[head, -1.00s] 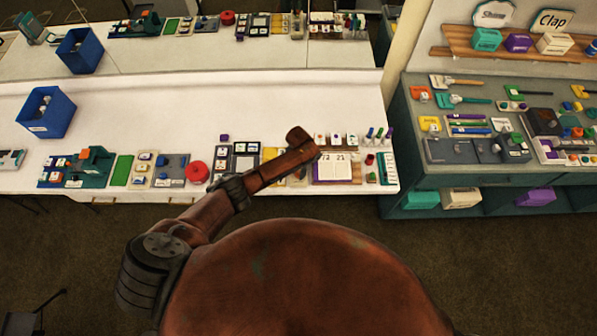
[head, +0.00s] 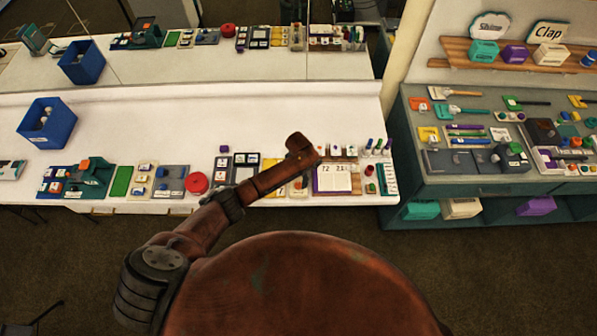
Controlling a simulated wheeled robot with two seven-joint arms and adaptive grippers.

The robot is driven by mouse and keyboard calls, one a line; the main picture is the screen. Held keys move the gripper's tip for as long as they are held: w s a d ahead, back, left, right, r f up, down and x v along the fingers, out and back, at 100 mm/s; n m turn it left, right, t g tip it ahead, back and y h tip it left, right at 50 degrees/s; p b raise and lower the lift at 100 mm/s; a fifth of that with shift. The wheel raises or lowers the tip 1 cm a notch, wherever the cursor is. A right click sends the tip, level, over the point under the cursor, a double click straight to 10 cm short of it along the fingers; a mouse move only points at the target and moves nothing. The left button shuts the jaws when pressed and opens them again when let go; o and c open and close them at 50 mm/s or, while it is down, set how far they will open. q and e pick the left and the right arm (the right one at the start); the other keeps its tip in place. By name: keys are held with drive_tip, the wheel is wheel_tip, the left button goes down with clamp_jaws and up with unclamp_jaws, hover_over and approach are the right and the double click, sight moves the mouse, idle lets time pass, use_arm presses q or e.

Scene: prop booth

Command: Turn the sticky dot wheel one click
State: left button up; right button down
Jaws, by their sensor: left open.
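No thing is clearly readable as the sticky dot wheel at this size. A red round item (head: 197,182) lies in the front row of the white table, left of my left arm; I cannot tell whether it is the wheel. My right gripper is not in view.
A blue bin (head: 47,122) stands at the left of the white table (head: 200,118), whose middle is clear. A green board (head: 121,181) and several small props line its front edge. A teal counter (head: 412,172) full of props stands at the right, with a wooden shelf (head: 440,63) above.

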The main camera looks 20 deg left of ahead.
sight(298, 184)
use_arm(q)
wheel_tip(298, 184, up, 8)
drive_tip(key=shift+r, duration=0.25)
idle(0.5)
drive_tip(key=s+f+n+t+h, duration=0.1)
drive_tip(key=s+f+h, duration=0.15)
drive_tip(key=s, duration=1.25)
drive_tip(key=s+a+r+n+t+y, duration=0.15)
drive_tip(key=s+a+r, duration=0.25)
drive_tip(key=s+a, duration=0.55)
drive_tip(key=s+a+r+n+t+y, duration=0.1)
drive_tip(key=s+a+r+n+y, duration=0.2)
drive_tip(key=s+a, duration=0.65)
wheel_tip(298, 184, down, 35)
drive_tip(key=d+h+b, duration=0.2)
drive_tip(key=b, duration=0.7)
drive_tip(key=s+f+g+b, duration=0.1)
drive_tip(key=s+f+b, duration=0.4)
drive_tip(key=s+f, duration=0.6)
drive_tip(key=s+f+m+g+b, duration=0.1)
drive_tip(key=s+f+b, duration=0.3)
drive_tip(key=s+f, duration=0.6)
wheel_tip(298, 184, down, 10)
drive_tip(key=shift+s+r+b, duration=0.25)
drive_tip(key=shift+s+b, duration=0.1)
